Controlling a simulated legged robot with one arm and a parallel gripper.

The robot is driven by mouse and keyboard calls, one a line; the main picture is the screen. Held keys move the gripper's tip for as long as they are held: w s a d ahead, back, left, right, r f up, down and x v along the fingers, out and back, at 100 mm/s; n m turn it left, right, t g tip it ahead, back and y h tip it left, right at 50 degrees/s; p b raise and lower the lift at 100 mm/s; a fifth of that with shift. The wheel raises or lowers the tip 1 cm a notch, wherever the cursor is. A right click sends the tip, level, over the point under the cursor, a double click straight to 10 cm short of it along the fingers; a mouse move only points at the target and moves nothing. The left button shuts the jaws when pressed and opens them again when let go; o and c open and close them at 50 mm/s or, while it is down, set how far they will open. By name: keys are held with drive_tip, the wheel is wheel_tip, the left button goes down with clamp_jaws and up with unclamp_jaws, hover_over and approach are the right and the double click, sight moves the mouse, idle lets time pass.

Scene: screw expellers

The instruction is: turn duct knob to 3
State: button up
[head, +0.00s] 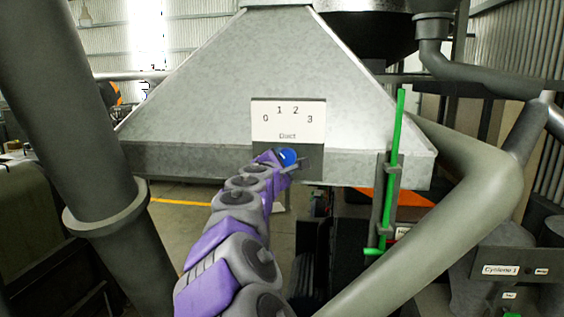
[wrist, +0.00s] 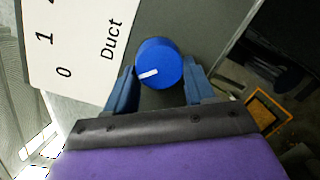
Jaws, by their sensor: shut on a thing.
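The Duct plate (head: 288,122) is white, with 0, 1, 2 and 3 in an arc, on the front of the grey metal hood. The round blue knob (head: 288,156) sits just below it. In the wrist view the knob (wrist: 157,62) has a white mark on its lower left, on the side of the 0. The plate (wrist: 85,60) appears turned sideways there, with 2 and 3 out of clear view. My gripper (head: 290,164) reaches the knob from below. In the wrist view its blue fingers (wrist: 160,82) stand on either side of the knob, shut on it.
The grey hood (head: 200,110) fills the middle of the head view. A green upright lever (head: 394,150) stands to the right of the knob. Thick grey pipes stand at the left (head: 75,130) and the right (head: 440,220). A Cyclone panel (head: 505,270) is at lower right.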

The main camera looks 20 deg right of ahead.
drive_tip(key=shift+r, duration=0.1)
drive_tip(key=c, duration=0.3)
drive_tip(key=shift+s+d+r, duration=0.1)
drive_tip(key=shift+s, duration=0.05)
drive_tip(key=shift+c, duration=0.6)
drive_tip(key=shift+d+r, duration=0.1)
drive_tip(key=shift+r, duration=0.05)
